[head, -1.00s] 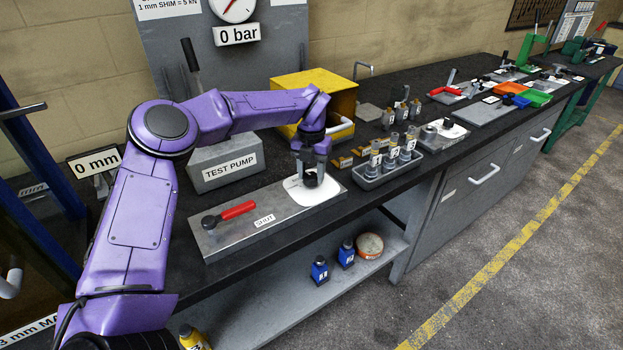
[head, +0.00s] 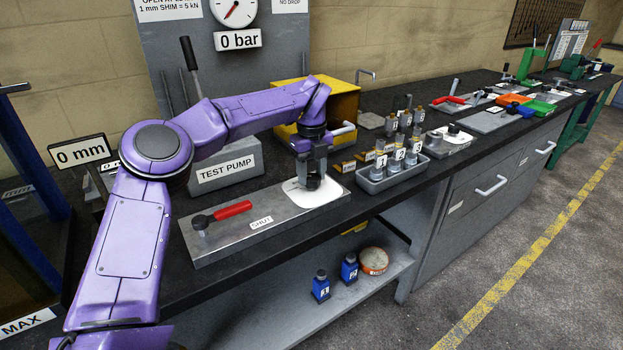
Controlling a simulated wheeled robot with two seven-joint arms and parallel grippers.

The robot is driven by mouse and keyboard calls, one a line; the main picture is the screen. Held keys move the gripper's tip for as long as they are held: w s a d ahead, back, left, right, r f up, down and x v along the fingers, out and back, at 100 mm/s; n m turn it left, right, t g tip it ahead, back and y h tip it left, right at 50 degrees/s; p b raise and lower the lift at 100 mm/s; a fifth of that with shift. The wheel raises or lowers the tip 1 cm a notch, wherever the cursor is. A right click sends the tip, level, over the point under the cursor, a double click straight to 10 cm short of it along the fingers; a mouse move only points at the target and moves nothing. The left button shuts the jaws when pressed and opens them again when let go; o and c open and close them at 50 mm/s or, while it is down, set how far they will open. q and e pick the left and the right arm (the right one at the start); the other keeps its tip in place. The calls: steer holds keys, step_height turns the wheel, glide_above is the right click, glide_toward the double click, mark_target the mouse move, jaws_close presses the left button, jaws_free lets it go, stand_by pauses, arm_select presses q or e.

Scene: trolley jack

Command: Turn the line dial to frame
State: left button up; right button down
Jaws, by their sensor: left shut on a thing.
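The line dial is a dark knob on a white round-cornered face (head: 328,195), at the right end of a grey metal plate (head: 275,232) on the bench. My left gripper (head: 311,184) reaches down over this face from the purple arm and is shut on the knob. Its fingers hide most of the knob and part of the face, so I cannot read the dial's marks or setting. My right gripper is not in view.
A red-handled lever (head: 225,212) lies on the same plate, beside a label reading SHUT (head: 261,223). The test pump (head: 225,168) and yellow box (head: 343,105) stand behind. A grey tray (head: 374,184) of numbered cylinders stands close on the right. A gauge sign reads 0 bar.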

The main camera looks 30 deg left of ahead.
mark_target(311, 176)
arm_select(q)
steer(key=shift+r+n+b, duration=0.15)
steer(key=shift+n+b, duration=0.15)
steer(key=shift+n, duration=0.3)
steer(key=o, duration=1.1)
steer(key=shift+c, duration=0.2)
step_height(311, 176, up, 10)
steer(key=p, duration=0.1)
steer(key=shift+r, duration=0.2)
